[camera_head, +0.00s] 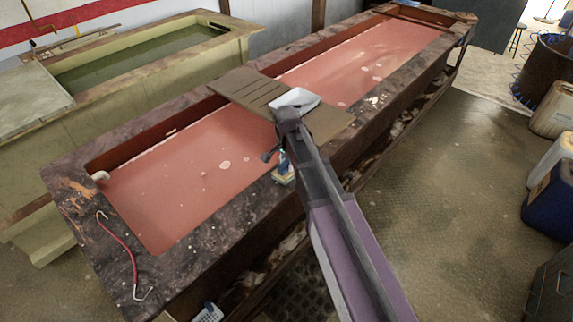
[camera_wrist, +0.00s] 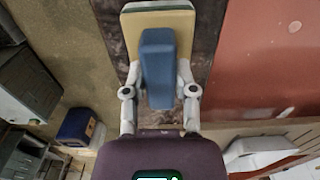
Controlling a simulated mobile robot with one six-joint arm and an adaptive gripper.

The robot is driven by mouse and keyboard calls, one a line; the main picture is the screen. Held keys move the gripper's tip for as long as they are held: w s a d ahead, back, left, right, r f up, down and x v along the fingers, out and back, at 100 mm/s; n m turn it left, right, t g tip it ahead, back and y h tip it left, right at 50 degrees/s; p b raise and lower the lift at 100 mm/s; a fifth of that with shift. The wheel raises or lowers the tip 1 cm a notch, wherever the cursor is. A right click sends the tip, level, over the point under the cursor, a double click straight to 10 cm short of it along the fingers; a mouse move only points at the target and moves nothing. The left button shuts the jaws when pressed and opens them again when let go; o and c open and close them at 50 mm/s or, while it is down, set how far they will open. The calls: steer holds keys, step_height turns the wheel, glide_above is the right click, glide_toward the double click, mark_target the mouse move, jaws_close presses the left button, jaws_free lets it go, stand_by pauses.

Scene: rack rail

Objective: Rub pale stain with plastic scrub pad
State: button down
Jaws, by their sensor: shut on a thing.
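The scrub pad has a blue handle (camera_wrist: 158,65) and a pale yellow pad face (camera_wrist: 130,28). My gripper (camera_wrist: 158,92) is shut on the blue handle, with one finger on each side. In the head view, the pad (camera_head: 285,175) is at the near long rim of the red tank, just left of my arm, and my gripper (camera_head: 276,154) is partly hidden by the arm. I cannot tell whether the pad touches the rim. A small pale patch (camera_head: 374,101) shows on the dark tank rim (camera_head: 385,108), to the right of the brown board and apart from the pad.
A brown slatted board (camera_head: 330,122) bridges the tank with a white dish (camera_head: 296,98) on it. A red-handled hook (camera_head: 118,241) lies on the left rim. A green tank (camera_head: 150,85) stands behind. Jugs (camera_head: 551,123) and a blue container (camera_head: 550,195) stand on the right floor.

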mark_target(279, 176)
steer(key=shift+w+d, duration=0.1)
steer(key=shift+w+d+f, duration=0.1)
steer(key=shift+w+d, duration=1.05)
steer(key=shift+w, duration=0.25)
steer(key=shift+s+a, duration=0.1)
steer(key=shift+s+a, duration=1.15)
steer(key=shift+s, duration=0.3)
steer(key=shift+s+a, duration=1.25)
steer(key=shift+s, duration=0.2)
